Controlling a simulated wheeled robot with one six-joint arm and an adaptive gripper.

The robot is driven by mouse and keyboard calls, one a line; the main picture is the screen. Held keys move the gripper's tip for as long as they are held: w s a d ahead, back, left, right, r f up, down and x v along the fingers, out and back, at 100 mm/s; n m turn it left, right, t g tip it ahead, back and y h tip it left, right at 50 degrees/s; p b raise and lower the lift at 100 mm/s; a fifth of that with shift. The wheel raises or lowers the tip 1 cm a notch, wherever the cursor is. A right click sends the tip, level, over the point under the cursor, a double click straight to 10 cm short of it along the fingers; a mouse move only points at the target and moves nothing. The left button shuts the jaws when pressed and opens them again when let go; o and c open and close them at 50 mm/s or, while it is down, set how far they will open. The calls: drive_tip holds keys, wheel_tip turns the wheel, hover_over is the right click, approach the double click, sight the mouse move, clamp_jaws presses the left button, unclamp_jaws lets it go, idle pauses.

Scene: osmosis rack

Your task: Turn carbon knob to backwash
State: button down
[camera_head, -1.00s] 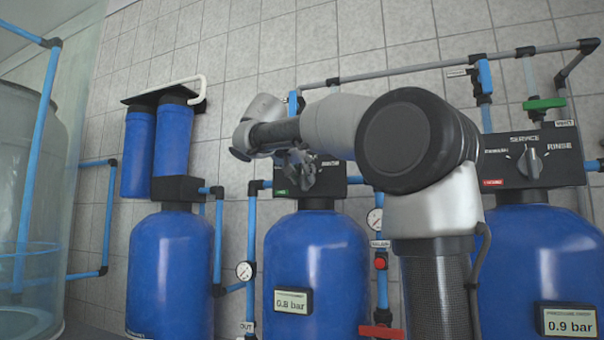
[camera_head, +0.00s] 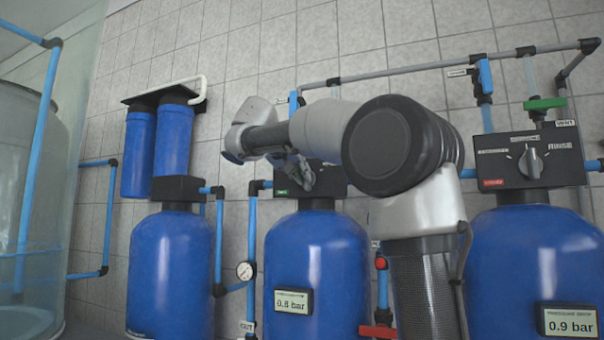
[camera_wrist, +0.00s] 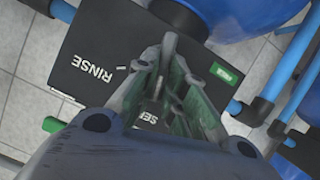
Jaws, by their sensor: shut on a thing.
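The control box (camera_head: 328,178) with a green label (camera_head: 281,192) sits on top of the middle blue tank (camera_head: 315,262). My gripper (camera_head: 306,180) is at the front of this box in the head view. In the wrist view, the black box (camera_wrist: 85,60) shows the word RINSE, part of a word starting SER, and the green label (camera_wrist: 224,74). My gripper (camera_wrist: 163,92) is shut on the knob (camera_wrist: 158,88) of this box. The fingers hide most of the knob, so its pointer direction cannot be read. The backwash marking is not legible.
At right stands another blue tank (camera_head: 540,255) whose box (camera_head: 490,160) has a grey knob (camera_head: 530,160) pointing up and a red label. Blue filter housings (camera_head: 173,145) hang at left.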

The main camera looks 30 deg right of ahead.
drive_tip(key=shift+w+a+f+n+g+h, duration=0.15)
drive_tip(key=shift+n+g+h, duration=0.35)
drive_tip(key=shift+n, duration=0.6)
drive_tip(key=shift+w+a+f+n+g+h, duration=0.1)
drive_tip(key=shift+n+g+h, duration=0.2)
drive_tip(key=shift+n+h, duration=0.6)
drive_tip(key=shift+w+a+f+n+g+h, duration=0.15)
drive_tip(key=shift+n+g+h, duration=0.2)
drive_tip(key=shift+n, duration=0.95)
drive_tip(key=shift+d, duration=0.1)
drive_tip(key=c, duration=1.5)
unclamp_jaws()
drive_tip(key=v, duration=1.2)
